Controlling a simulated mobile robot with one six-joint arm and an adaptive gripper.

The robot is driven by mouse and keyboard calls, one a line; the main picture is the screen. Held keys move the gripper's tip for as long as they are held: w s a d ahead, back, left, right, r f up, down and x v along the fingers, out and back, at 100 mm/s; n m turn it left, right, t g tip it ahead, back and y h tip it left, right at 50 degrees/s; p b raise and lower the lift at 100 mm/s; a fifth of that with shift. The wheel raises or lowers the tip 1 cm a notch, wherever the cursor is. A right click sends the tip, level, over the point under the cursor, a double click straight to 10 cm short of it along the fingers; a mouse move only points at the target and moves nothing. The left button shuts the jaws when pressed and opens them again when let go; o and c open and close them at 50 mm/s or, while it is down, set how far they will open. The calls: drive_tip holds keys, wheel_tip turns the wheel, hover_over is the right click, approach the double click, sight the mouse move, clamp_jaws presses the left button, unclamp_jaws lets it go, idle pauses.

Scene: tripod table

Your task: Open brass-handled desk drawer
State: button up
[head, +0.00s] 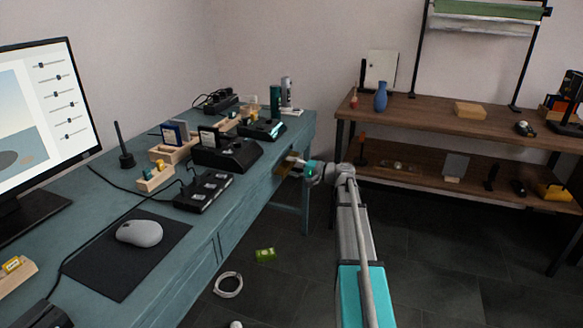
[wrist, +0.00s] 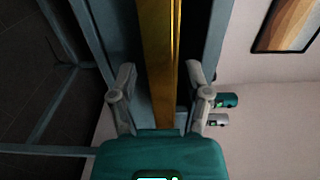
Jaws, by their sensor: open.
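The blue-grey desk (head: 100,206) runs along the left in the head view. My gripper (head: 297,161) is at the desk's far right edge, just below its top. A small brass-coloured part (head: 284,168) shows beside it. In the wrist view my gripper (wrist: 160,72) is open, with one finger on each side of a long brass-coloured bar (wrist: 159,35), which looks like the drawer handle. Gaps show between the bar and both fingers. Blue-grey desk panels flank the bar. My arm and gripper hide part of the desk front, and I cannot tell how far the drawer is out.
Chargers (head: 226,152), a mouse (head: 139,233) and a monitor (head: 44,120) stand on the desk. A wooden shelf unit (head: 430,110) stands at the back right.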

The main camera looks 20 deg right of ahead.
drive_tip(key=shift+c, duration=0.3)
clamp_jaws()
drive_tip(key=shift+s, duration=0.1)
drive_tip(key=shift+s+a, duration=0.1)
